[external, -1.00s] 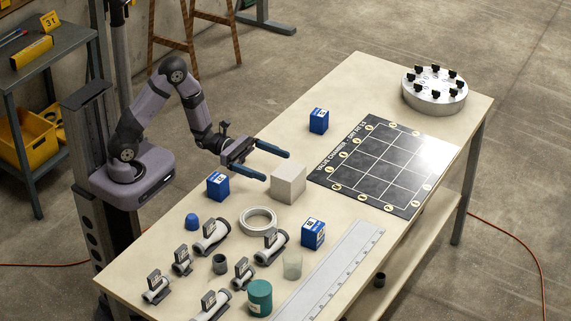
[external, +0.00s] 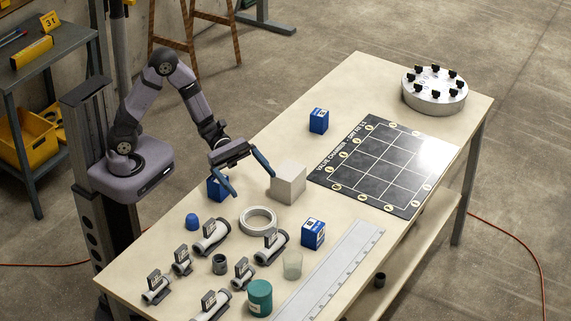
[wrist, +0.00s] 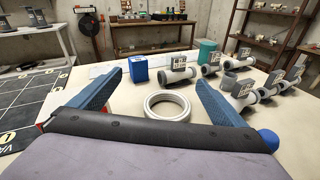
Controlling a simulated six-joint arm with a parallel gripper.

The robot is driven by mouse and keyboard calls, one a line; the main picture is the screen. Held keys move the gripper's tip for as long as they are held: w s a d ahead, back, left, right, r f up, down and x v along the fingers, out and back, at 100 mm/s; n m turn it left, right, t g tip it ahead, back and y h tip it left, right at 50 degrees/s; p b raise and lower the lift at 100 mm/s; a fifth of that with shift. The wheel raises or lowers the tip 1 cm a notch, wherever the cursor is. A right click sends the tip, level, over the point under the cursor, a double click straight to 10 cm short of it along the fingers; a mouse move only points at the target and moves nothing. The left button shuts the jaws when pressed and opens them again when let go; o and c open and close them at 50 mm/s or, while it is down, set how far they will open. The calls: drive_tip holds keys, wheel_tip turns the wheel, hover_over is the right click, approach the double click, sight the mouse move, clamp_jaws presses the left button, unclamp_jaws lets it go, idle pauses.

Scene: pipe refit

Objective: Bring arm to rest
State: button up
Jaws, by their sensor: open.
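My gripper (external: 252,180) is open and empty, with two blue fingers spread wide above the table (external: 372,82). In the external view it hangs near a blue box (external: 216,189) and a beige block (external: 288,183); one finger partly covers the blue box. In the wrist view the fingers (wrist: 157,92) frame a white ring (wrist: 168,106) lying flat on the table, beyond the fingertips' gap. I cannot tell how high the fingers are above the table.
Several grey pipe fittings (external: 211,234), a blue cap (external: 192,222), a teal jar (external: 260,297) and a ruler (external: 337,268) crowd the near side. A black gridded board (external: 383,163) and a round metal flange (external: 434,92) lie farther right. Another blue box (external: 319,121) stands near the back edge.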

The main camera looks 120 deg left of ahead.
drive_tip(key=s+d+m+g+h+p, duration=0.2)
drive_tip(key=s+d+m+g, duration=0.25)
drive_tip(key=d, duration=0.35)
drive_tip(key=s+d+m+g+h+p, duration=0.1)
drive_tip(key=s+d+m+g+h, duration=0.15)
drive_tip(key=d+m+g, duration=0.4)
drive_tip(key=s+d+f+m+g+y+p, duration=0.1)
drive_tip(key=s+d+m+g+y+p, duration=0.25)
drive_tip(key=s+m, duration=0.5)
drive_tip(key=s+a+r+m+y+p, duration=0.2)
drive_tip(key=a+m+y, duration=0.3)
drive_tip(key=m, duration=0.5)
drive_tip(key=shift+s+a+r+y+p, duration=0.2)
drive_tip(key=shift+s+a+y+p, duration=0.1)
drive_tip(key=shift+s+y+p, duration=0.75)
drive_tip(key=shift+w+g, duration=0.25)
idle(3.4)
